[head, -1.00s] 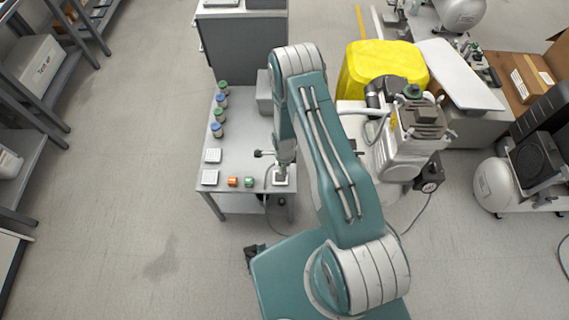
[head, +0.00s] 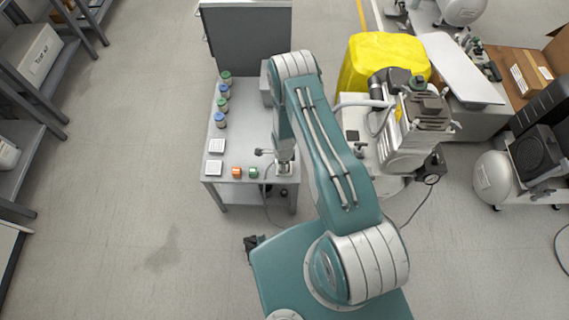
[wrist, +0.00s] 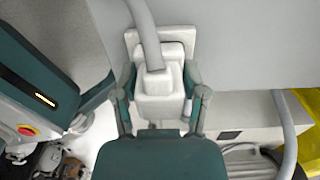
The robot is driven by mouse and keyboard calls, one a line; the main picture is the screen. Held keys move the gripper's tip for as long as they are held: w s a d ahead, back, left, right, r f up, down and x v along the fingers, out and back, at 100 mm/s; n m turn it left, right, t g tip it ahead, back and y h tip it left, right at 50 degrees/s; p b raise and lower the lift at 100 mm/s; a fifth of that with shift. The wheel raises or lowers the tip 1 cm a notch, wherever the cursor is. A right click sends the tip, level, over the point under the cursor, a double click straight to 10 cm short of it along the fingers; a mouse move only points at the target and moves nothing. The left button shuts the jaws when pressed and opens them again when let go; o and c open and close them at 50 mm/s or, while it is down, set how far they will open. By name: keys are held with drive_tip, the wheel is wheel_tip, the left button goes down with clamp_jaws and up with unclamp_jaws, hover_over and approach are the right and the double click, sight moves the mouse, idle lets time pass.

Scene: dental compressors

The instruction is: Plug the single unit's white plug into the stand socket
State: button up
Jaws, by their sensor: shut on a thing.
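My gripper (wrist: 160,80) is shut on the white plug (wrist: 157,88), with one finger on each side of it. A thick grey cable (wrist: 146,30) leads from the plug's top in the wrist view. The plug is directly in front of a pale socket plate (wrist: 133,41) on the grey stand (wrist: 230,50) and overlaps it. The plug's contact face is hidden, so I cannot tell whether it is inserted.
A dark plug (head: 260,152) with a cable is left of my gripper. Orange (head: 236,172) and green (head: 253,172) blocks, white switch plates (head: 214,168) and several jars (head: 220,120) are on the stand. A compressor unit (head: 405,130) and yellow cover (head: 380,62) are at right.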

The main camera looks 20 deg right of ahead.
drive_tip(key=shift+d, duration=0.65)
drive_tip(key=shift+a+r, duration=0.1)
drive_tip(key=shift+a, duration=0.1)
drive_tip(key=shift+d, duration=0.1)
drive_tip(key=shift+a+f, duration=0.25)
idle(0.4)
drive_tip(key=shift+f, duration=0.15)
idle(0.3)
drive_tip(key=o, duration=1.3)
drive_tip(key=shift+c, duration=0.2)
drive_tip(key=shift+o, duration=0.3)
drive_tip(key=shift+r, duration=3.5)
